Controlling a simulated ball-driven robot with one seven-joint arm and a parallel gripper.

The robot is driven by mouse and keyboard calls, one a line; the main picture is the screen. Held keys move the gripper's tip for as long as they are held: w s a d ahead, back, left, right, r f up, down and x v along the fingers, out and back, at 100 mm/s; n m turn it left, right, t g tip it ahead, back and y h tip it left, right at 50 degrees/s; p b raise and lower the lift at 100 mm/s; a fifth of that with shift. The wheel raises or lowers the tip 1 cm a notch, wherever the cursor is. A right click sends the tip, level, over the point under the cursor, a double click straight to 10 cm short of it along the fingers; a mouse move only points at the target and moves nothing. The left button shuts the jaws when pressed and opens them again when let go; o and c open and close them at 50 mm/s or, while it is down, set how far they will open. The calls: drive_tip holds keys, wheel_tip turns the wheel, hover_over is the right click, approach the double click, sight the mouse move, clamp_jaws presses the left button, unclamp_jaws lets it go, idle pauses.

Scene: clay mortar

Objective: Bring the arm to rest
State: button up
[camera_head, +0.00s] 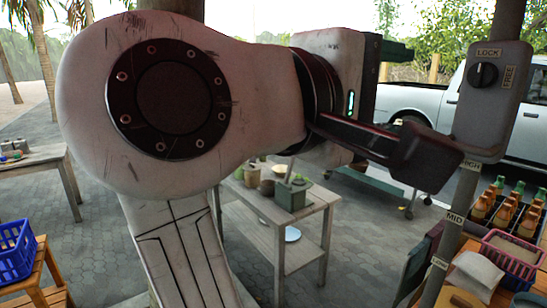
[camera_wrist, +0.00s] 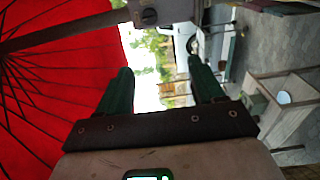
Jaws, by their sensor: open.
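My arm is folded up high and its white links fill much of the head view. My gripper (camera_wrist: 160,62) shows in the wrist view as two dark green fingers, spread apart with nothing between them. In the head view only a green finger (camera_head: 397,50) shows past the wrist; the rest of the gripper is hidden or hard to make out. The gripper is in the air, clear of the tables.
A post with a LOCK/FREE knob box (camera_head: 490,85) stands at the right, close to my arm in the picture. A wooden table (camera_head: 270,212) with pots is behind the arm. A blue basket (camera_head: 15,250) is lower left, a pink basket (camera_head: 512,258) lower right. A red umbrella (camera_wrist: 60,75) spreads left in the wrist view.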

drive_tip(key=w+d+f+g+y, duration=0.15)
drive_tip(key=d+f, duration=0.25)
drive_tip(key=f, duration=0.8)
drive_tip(key=w+d+f+y+b, duration=0.1)
drive_tip(key=d+f+y, duration=0.3)
drive_tip(key=f, duration=0.9)
drive_tip(key=w+d+f+g+y, duration=0.1)
drive_tip(key=d+f, duration=0.4)
drive_tip(key=f, duration=0.7)
drive_tip(key=s+d+f+m+g+y, duration=0.25)
drive_tip(key=s+f, duration=0.25)
drive_tip(key=f, duration=0.5)
drive_tip(key=s+f+m+g+y, duration=0.2)
drive_tip(key=s+f+m, duration=0.1)
drive_tip(key=s+f, duration=0.5)
drive_tip(key=s+d+f+m+g+y+b, duration=0.1)
drive_tip(key=s+f+m+g+y, duration=0.1)
drive_tip(key=s+f, duration=0.7)
drive_tip(key=s+m+y, duration=0.1)
drive_tip(key=s, duration=0.5)
drive_tip(key=shift+f+g, duration=0.25)
drive_tip(key=shift+g, duration=0.15)
drive_tip(key=shift+s, duration=0.1)
